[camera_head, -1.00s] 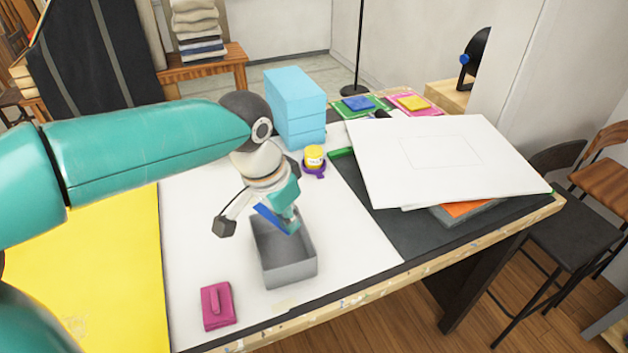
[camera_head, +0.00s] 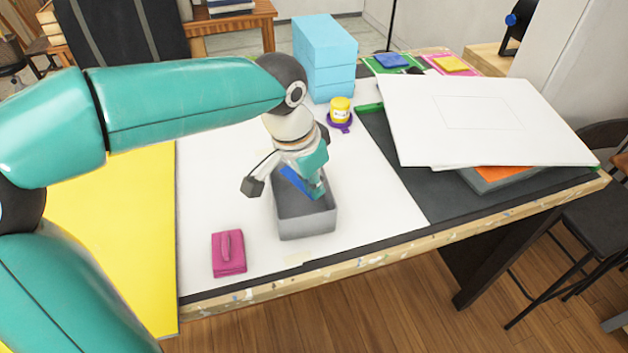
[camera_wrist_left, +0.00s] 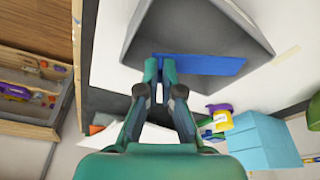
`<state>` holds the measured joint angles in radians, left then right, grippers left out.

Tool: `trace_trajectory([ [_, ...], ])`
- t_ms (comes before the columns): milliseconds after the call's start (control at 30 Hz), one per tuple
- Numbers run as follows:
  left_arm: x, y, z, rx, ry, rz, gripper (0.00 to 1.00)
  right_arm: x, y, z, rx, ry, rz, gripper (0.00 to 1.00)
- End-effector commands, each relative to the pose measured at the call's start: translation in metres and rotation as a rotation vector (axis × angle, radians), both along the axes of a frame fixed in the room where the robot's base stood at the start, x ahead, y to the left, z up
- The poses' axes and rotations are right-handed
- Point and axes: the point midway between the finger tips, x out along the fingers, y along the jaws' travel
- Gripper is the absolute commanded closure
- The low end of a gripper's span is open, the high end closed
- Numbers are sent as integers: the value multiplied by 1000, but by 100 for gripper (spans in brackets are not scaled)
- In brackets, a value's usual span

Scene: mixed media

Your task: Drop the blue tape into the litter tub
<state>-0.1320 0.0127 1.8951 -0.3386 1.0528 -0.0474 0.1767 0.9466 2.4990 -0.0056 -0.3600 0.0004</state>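The grey litter tub (camera_head: 307,223) stands open on the white sheet near the table's front edge. It also shows in the left wrist view (camera_wrist_left: 145,30). My left gripper (camera_head: 314,188) points down at the tub's mouth. In the left wrist view its teal fingertips (camera_wrist_left: 160,70) are close together on the near part of the blue tape (camera_wrist_left: 208,65), a flat blue strip. The tape (camera_head: 294,180) lies across the tub's opening in the head view. I cannot tell exactly how far it is above the tub floor. My right gripper is not in view.
A pink block with a handle (camera_head: 229,253) lies left of the tub. A yellow jar (camera_head: 340,109) on a purple piece and a light blue box stack (camera_head: 325,58) stand behind. A large white board (camera_head: 480,122) covers the right side. The white sheet (camera_head: 385,210) is clear right of the tub.

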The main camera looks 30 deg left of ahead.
Motion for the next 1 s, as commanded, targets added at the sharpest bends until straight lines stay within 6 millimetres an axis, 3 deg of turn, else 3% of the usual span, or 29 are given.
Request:
trace_trajectory([
  [300, 0, 1, -2, 0, 0, 2, 100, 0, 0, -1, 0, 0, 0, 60],
  [500, 0, 1, -2, 0, 0, 2, 65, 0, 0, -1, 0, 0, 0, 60],
  [1000, 0, 1, -2, 0, 0, 2, 65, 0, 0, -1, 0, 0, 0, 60],
])
